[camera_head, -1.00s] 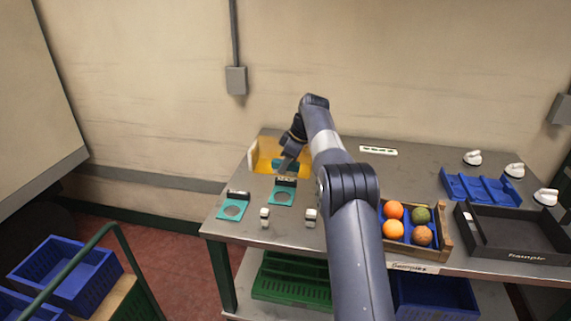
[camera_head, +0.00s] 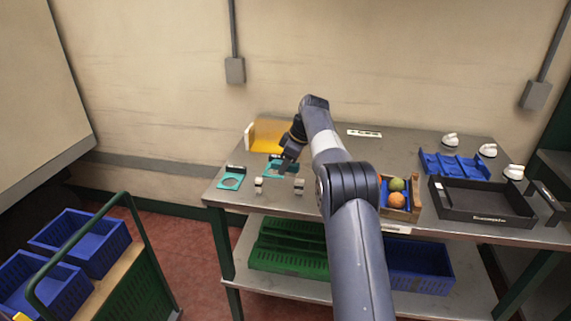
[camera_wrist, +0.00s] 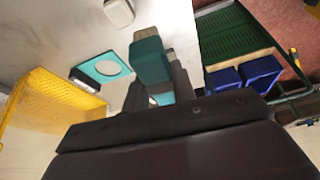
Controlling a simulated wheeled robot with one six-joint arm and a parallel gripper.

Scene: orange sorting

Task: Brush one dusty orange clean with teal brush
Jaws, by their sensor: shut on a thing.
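My gripper (camera_head: 288,162) is shut on the teal brush (camera_wrist: 150,60), whose block end sticks out from the jaws in the wrist view. The head view shows my gripper low over the back left of the table, by a teal pad with a ring (camera_head: 280,171). I cannot tell there whether the brush touches anything. In the wooden crate (camera_head: 416,206) a green fruit (camera_head: 397,184) lies behind a dull orange (camera_head: 396,201). My arm hides the crate's left part. Whether this orange is dusty is too small to tell surely.
Another teal pad (camera_head: 231,182) lies at the left. A yellow bin (camera_head: 270,135) is behind my gripper. A blue divided tray (camera_head: 455,165), a black tray (camera_head: 485,204) and white knobs (camera_head: 450,139) fill the right.

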